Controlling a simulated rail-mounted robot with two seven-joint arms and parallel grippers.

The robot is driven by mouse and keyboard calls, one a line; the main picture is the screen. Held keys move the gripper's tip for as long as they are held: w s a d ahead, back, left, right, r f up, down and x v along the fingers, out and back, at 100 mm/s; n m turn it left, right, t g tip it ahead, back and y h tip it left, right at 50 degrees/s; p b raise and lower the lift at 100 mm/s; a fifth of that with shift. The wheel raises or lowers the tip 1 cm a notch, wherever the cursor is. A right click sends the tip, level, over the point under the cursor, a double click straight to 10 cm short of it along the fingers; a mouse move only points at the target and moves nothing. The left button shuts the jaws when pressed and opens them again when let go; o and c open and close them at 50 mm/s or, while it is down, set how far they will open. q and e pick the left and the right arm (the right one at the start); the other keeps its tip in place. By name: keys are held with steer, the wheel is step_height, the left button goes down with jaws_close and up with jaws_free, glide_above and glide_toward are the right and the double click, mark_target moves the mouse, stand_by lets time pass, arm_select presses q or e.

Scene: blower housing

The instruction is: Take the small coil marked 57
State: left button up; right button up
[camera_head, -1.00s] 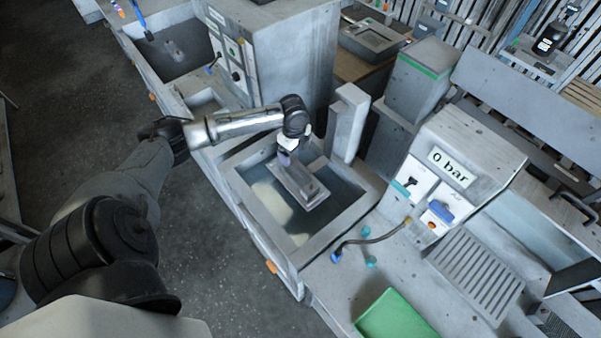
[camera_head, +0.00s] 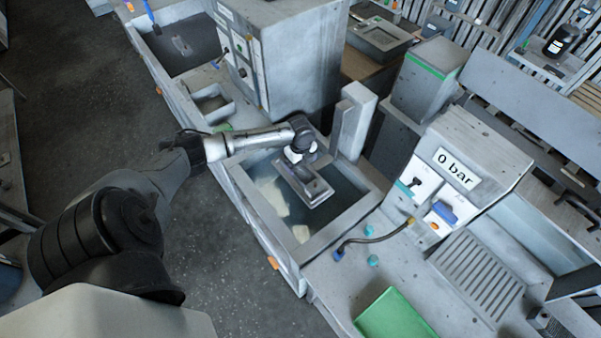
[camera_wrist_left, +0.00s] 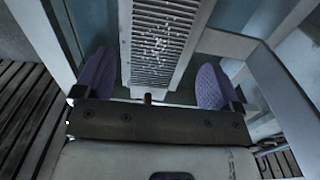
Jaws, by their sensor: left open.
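My left gripper (camera_head: 294,156) is over the water-filled tank (camera_head: 333,224), beside a narrow grey rectangular piece (camera_head: 318,190) in it. In the left wrist view the two purple fingers of the gripper (camera_wrist_left: 152,84) are spread apart. A long finned coil (camera_wrist_left: 160,42) with a pale frame lies ahead between them, with a small reddish fitting at its near end. The fingers do not visibly touch it. I cannot read a mark 57 on it, nor tell whether it is the narrow piece in the head view. My right gripper is not in view.
A grey block (camera_head: 352,122) stands at the tank's far edge. A tall cabinet (camera_head: 290,60) is behind my forearm. To the right are the "0 bar" unit (camera_head: 455,168), a hose (camera_head: 375,237), a slatted grate (camera_head: 476,270) and a green tray (camera_head: 396,318).

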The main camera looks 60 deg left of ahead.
mark_target(301, 170)
arm_select(q)
steer(key=f, duration=0.4)
steer(key=shift+s+d+f+p, duration=0.1)
steer(key=shift+s+d+p, duration=0.05)
steer(key=shift+d+p, duration=0.2)
steer(key=shift+a+f, duration=0.15)
steer(key=shift+f, duration=0.3)
steer(key=shift+c, duration=0.2)
steer(key=c, duration=1.2)
steer(key=shift+r, duration=0.15)
steer(key=shift+r, duration=0.6)
step_height(301, 170, up, 3)
steer(key=shift+f, duration=0.1)
steer(key=d+r, duration=0.2)
steer(key=d, duration=0.2)
steer(key=d+r, duration=0.2)
steer(key=d, duration=0.1)
steer(key=d+r+b, duration=0.1)
steer(key=d+r, duration=0.1)
steer(key=d, duration=0.2)
steer(key=shift+d+r, duration=0.35)
steer(key=shift+r, duration=0.05)
